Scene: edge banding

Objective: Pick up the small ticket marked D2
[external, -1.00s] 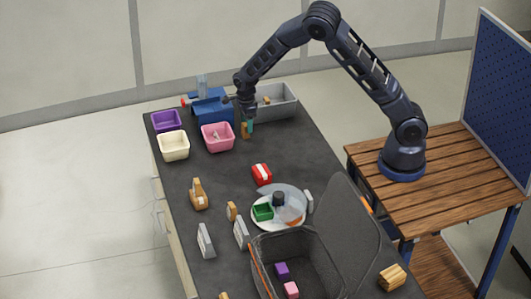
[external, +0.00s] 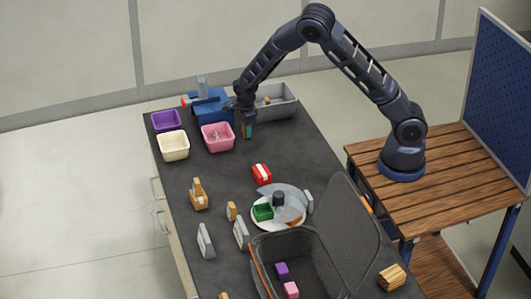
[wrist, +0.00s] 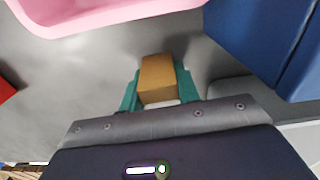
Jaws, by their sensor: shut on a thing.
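My gripper (external: 247,130) is low over the far part of the dark table, just right of the pink bin. In the wrist view, its teal fingers (wrist: 158,85) are shut on a small tan block (wrist: 157,75), one finger on each side. A whitish edge shows at the block's near end. I cannot read any mark on it, so I cannot tell whether it is the ticket marked D2. No D2 marking is legible in either view.
The pink bin (external: 217,137) is close on the left, the blue device (external: 211,107) and grey bin (external: 277,102) behind. Cream (external: 173,146) and purple (external: 165,121) bins stand farther left. A red box (external: 262,173) is nearer. Bare table lies between.

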